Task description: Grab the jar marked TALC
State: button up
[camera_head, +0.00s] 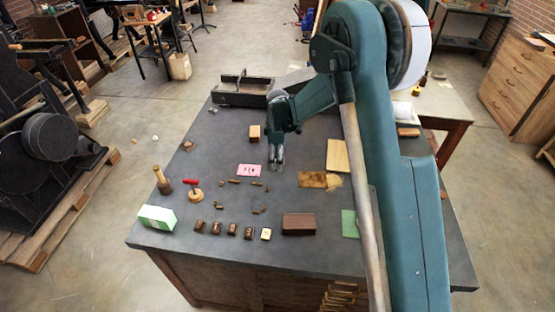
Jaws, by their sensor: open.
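No lettering reading TALC can be made out, and I cannot tell which thing is the jar. A small dark bottle (423,78) and a small yellowish container (416,90) stand on the lighter surface behind my arm; they are too small to read. My gripper (277,166) points down over the middle of the dark grey bench top (225,165), just right of a pink card (249,170). Its fingers look apart, with nothing visible between them. My arm covers much of the bench's right side.
A small pale-topped block (254,132) stands behind the pink card. A red-handled tool (193,189), a wooden mallet (161,180) and a green-white box (157,217) are at left. Several small blocks and a brown block (298,224) line the front. A metal frame (243,91) stands at the back.

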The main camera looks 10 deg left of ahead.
jog(key=shift+f, duration=0.35)
dwell(0.3)
jog(key=c, duration=1.1)
jog(key=shift+r, duration=0.15)
jog(key=shift+r, duration=4.85)
